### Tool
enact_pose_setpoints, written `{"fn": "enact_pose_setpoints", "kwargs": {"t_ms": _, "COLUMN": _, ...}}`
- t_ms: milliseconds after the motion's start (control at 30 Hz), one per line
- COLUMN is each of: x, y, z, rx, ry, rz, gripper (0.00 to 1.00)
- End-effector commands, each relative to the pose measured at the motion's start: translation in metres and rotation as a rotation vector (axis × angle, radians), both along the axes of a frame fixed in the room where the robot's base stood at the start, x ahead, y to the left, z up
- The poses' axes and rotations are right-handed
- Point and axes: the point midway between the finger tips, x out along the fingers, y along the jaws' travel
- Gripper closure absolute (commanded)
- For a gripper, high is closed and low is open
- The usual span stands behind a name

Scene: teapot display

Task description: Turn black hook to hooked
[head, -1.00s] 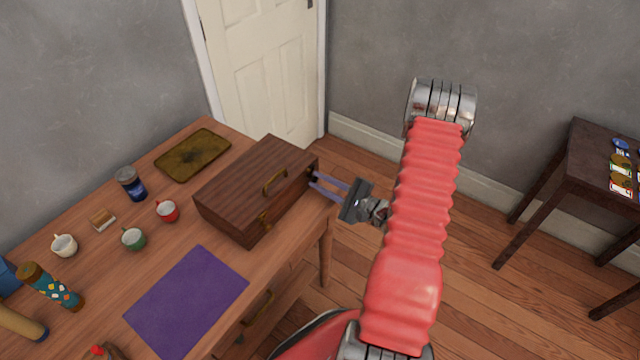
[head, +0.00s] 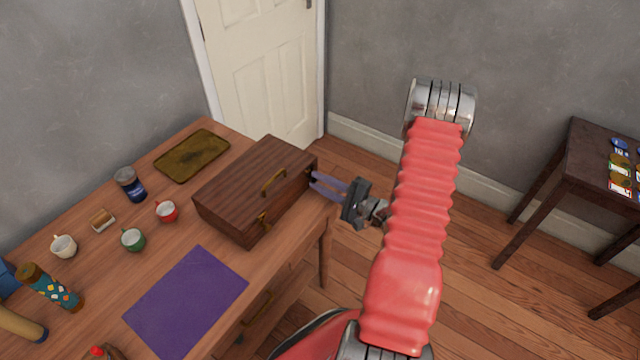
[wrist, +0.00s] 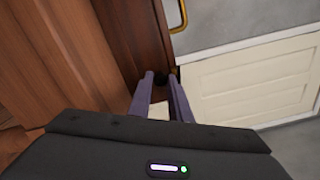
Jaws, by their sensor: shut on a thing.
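The black hook (wrist: 160,77) is a small dark piece at the right end of that face, mostly hidden by my fingers. My gripper (head: 314,180) reaches in from the right, its two purple fingers at that end of the case. In the wrist view, the fingertips of my gripper (wrist: 161,80) close on the hook from both sides. Whether the hook is hooked cannot be told.
Cups, a jar (head: 130,184), a tray (head: 193,155) and a purple mat (head: 188,300) lie on the table.

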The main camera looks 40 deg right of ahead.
Motion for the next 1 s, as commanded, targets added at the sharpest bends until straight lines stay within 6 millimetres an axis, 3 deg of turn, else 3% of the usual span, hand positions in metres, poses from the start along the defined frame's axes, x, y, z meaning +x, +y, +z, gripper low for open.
{"fn": "enact_pose_setpoints", "kwargs": {"t_ms": 300, "x": -0.001, "y": 0.003, "z": -0.003, "rx": 0.004, "ry": 0.007, "rz": 0.005, "gripper": 0.64}}
{"fn": "enact_pose_setpoints", "kwargs": {"t_ms": 667, "x": -0.005, "y": -0.001, "z": -0.001, "rx": 0.002, "ry": 0.004, "rz": 0.002, "gripper": 0.64}}
{"fn": "enact_pose_setpoints", "kwargs": {"t_ms": 1000, "x": -0.041, "y": -0.014, "z": -0.002, "rx": 0.002, "ry": 0.005, "rz": -0.002, "gripper": 0.64}}
